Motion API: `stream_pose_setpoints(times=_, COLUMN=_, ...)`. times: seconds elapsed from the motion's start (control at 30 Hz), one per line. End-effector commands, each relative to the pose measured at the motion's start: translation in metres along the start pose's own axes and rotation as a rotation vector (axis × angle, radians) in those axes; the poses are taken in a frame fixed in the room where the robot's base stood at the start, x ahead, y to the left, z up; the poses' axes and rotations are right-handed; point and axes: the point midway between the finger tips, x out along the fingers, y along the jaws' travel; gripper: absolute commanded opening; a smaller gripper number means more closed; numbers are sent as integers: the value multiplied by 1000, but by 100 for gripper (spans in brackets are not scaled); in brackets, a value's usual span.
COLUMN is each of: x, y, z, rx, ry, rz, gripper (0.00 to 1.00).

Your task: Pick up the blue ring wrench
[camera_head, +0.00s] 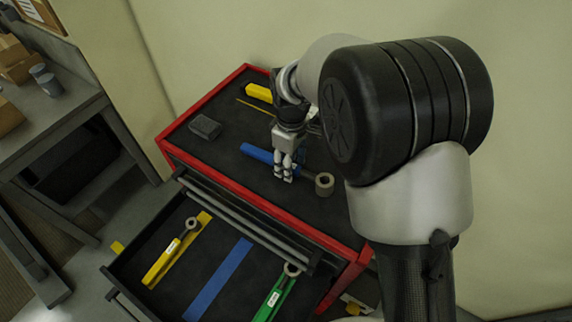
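The blue ring wrench (256,153) lies on the black top of the red tool cabinet. Its blue handle runs from the left toward a grey ring (325,184) at its right end. My gripper (284,177) points down over the middle of the wrench and hides part of the handle. The fingertips look close together at the handle. I cannot tell whether they touch it or whether the fingers are open or shut.
The cabinet's drawer (173,222) is pulled out. It holds a yellow strip with a yellow wrench (172,247), a bare blue strip (218,281) and a green wrench (273,300). A dark grey block (205,127) and a yellow object (259,92) lie on the cabinet top.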

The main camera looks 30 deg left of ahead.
Motion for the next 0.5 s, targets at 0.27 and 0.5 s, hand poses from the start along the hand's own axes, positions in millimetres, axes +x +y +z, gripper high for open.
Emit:
stream_pose_setpoints(times=0.27, x=6, y=0, z=0, rx=0, ry=1, rz=1, gripper=47)
stream_pose_setpoints(times=0.5, x=6, y=0, z=0, rx=0, ry=0, rz=0, gripper=32)
